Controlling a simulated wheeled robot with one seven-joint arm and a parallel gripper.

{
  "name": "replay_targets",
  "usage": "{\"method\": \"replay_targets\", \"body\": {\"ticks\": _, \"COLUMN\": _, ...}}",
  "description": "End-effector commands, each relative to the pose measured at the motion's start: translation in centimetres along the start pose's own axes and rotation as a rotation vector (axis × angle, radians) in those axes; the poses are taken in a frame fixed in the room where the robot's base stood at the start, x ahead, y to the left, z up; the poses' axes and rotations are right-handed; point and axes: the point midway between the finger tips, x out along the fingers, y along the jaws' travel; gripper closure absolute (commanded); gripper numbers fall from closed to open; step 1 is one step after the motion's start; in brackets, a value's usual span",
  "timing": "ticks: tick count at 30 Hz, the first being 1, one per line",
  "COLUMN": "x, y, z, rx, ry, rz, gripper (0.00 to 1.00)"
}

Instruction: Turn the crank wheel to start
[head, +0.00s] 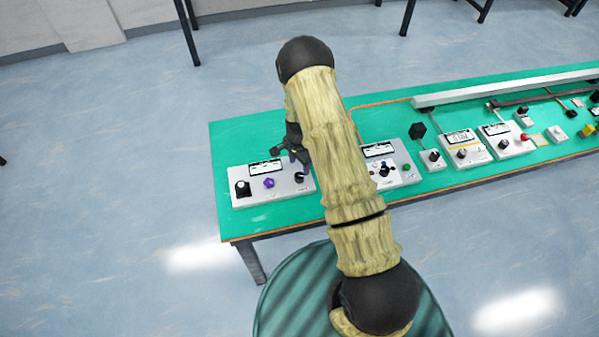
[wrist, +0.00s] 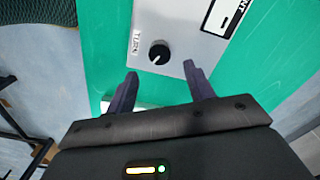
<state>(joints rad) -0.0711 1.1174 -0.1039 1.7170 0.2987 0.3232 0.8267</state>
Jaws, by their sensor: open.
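A round black knob (wrist: 159,53) with a white pointer mark sits on a light grey panel (wrist: 185,25). A small label beside it appears to read TURN. I see no plain crank handle on it, so I cannot tell whether it is the crank wheel. My gripper (wrist: 160,72) is open and empty, its two dark fingers pointing at the panel. The knob lies just beyond the gap between the fingertips, apparently untouched. In the head view my gripper (head: 297,160) is over the left panel (head: 255,200), close to its right-hand black knob (head: 300,178).
The green table (head: 222,150) carries the left panel near its left end. That panel also has a black knob (head: 242,188) and a purple knob (head: 269,183). Another panel (head: 405,165) stands right of my arm. More control boxes (head: 465,150) and a conveyor rail (head: 500,87) lie further right.

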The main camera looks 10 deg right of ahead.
Motion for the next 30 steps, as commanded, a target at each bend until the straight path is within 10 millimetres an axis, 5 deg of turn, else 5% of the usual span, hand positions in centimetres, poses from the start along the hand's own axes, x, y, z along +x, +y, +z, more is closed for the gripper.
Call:
{"method": "replay_targets", "body": {"ticks": 13, "x": 5.9, "y": 0.1, "z": 0.0, "rx": -0.001, "ry": 0.000, "rz": 0.001, "gripper": 0.47}}
{"method": "replay_targets", "body": {"ticks": 26, "x": 6.9, "y": 0.0, "z": 0.0, "rx": 0.000, "ry": 0.001, "rz": -0.001, "gripper": 0.47}}
{"method": "replay_targets", "body": {"ticks": 30, "x": 6.9, "y": 0.0, "z": 0.0, "rx": 0.000, "ry": 0.000, "rz": 0.000, "gripper": 0.75}}
